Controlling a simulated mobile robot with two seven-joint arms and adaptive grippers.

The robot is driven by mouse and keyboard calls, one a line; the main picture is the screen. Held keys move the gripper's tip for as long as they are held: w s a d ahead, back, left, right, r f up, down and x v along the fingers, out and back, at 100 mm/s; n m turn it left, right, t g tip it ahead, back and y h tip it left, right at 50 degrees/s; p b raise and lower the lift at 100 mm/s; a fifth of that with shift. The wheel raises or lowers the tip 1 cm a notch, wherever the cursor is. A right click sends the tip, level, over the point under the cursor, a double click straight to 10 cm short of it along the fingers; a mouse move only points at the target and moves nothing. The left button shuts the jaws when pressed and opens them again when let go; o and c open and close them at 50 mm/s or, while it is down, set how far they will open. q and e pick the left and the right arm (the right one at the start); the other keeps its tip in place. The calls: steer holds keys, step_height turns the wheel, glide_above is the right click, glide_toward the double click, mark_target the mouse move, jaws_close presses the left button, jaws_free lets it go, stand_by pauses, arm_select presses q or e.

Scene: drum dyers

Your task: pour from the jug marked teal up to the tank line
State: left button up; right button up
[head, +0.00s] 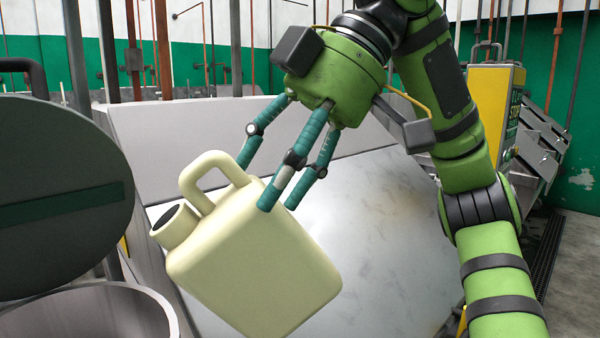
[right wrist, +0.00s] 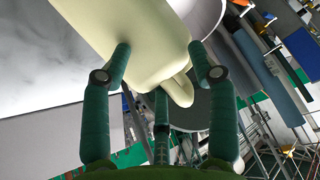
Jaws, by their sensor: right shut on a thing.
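A cream jug (head: 262,265) with a loop handle and a short spout hangs in the middle of the head view, tilted with its spout toward the left. The spout's mouth looks dark, and no teal mark shows on the visible sides. My right gripper (head: 268,190) has its teal fingers shut on the jug from above. In the right wrist view the jug (right wrist: 135,35) lies between the fingers. A round steel tank (head: 95,300) stands at the lower left, its opening left of and below the spout. No tank line or liquid is visible. My left gripper is out of view.
A round dark grey lid (head: 60,180) stands raised over the tank at the left. A broad pale metal surface (head: 390,240) lies behind and below the jug. A yellow cabinet (head: 495,105) stands at the back right. Pipes run along the green and white wall.

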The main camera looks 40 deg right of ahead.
steer(key=shift+h, duration=0.4)
steer(key=shift+w+a+r+p, duration=0.25)
steer(key=shift+w+a, duration=0.35)
steer(key=shift+a, duration=0.7)
steer(key=shift+w+a+r+p, duration=0.25)
steer(key=shift+w+a, duration=0.35)
steer(key=shift+a, duration=0.7)
steer(key=shift+w+a+r+p, duration=0.25)
steer(key=shift+w+a, duration=0.35)
steer(key=shift+a, duration=0.7)
steer(key=shift+f, duration=0.15)
steer(key=shift+d, duration=0.15)
